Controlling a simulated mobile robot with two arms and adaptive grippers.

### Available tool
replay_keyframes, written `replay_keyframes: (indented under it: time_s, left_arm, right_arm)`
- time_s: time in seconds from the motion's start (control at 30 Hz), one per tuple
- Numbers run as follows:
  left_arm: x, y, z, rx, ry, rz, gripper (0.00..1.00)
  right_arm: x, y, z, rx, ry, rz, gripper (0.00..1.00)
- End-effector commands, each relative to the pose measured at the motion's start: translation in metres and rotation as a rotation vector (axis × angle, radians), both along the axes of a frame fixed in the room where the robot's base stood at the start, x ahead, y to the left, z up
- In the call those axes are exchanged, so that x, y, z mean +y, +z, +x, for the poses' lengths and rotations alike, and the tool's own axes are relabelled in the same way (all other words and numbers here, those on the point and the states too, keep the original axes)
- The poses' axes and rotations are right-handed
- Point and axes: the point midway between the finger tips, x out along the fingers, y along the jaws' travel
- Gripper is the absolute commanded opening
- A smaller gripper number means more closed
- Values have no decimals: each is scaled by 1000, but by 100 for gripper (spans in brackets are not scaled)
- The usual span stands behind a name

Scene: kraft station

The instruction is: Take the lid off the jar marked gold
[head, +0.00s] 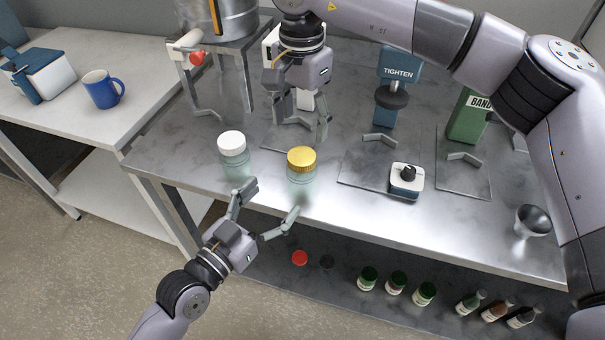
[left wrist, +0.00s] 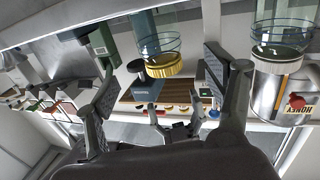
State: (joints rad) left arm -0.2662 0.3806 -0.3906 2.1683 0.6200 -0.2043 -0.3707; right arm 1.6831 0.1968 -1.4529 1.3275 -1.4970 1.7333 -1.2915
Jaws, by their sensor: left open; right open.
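The glass jar with a gold lid (head: 302,160) stands upright near the front edge of the steel table; the lid is on it. No writing on it can be read. In the left wrist view, which looks upside down, this gold lid (left wrist: 164,66) shows between my finger pads, beyond them. My left gripper (head: 271,200) is open and empty, in front of the table edge, nearer the camera than the jar. My right gripper (head: 312,128) is open, just behind the gold-lidded jar, pointing down, apart from the lid.
A white-lidded jar (head: 232,146) stands left of the gold one. Several bottles stand on the lower shelf (head: 350,308).

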Motion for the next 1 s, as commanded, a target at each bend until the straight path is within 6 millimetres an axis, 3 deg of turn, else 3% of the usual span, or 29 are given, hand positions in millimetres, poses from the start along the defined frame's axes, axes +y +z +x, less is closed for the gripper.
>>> replay_keyframes:
  time_s: [0.3,0.5,1.0]
  left_arm:
    - [-37,1,52,0,0,-3,76]
    - [-53,0,75,1,0,-1,76]
    - [-60,0,84,1,-1,2,74]
  right_arm:
    - [0,0,0,0,0,1,64]
    - [0,0,0,0,0,1,64]
    - [0,0,0,0,0,1,64]
